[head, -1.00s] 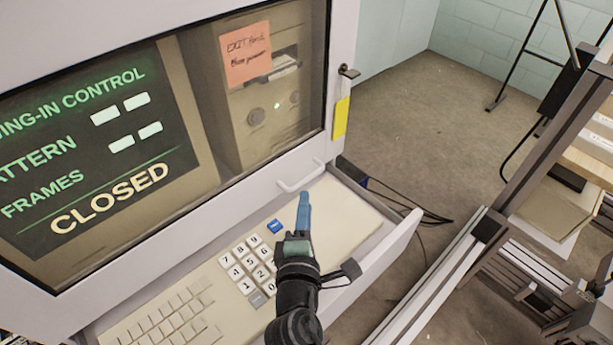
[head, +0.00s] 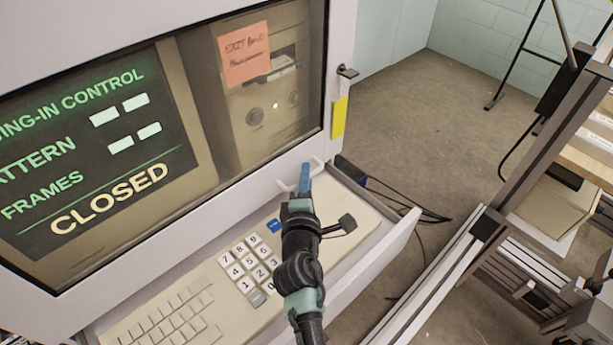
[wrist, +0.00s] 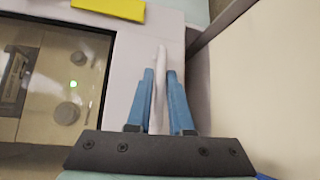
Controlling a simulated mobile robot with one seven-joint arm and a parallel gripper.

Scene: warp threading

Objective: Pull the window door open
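The window door (head: 215,208) is a pale frame around a dark glass pane. It looks shut in the head view, and its frame also shows in the wrist view (wrist: 130,65). A white bar handle (head: 314,165) sits at its lower right corner. My gripper (head: 306,170) has blue fingers and is at the handle, over the keyboard drawer. In the wrist view the handle (wrist: 159,85) lies between my two fingers (wrist: 160,78). The fingers are apart, with a narrow gap on the right side, so they look open around the handle.
Below the door a drawer (head: 405,235) stands out, holding a keyboard and a number keypad (head: 248,262). A small latch (head: 347,72) and a yellow tag (head: 340,117) are on the door's right edge. Metal frame rails (head: 440,270) stand at the right. The floor between is clear apart from cables.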

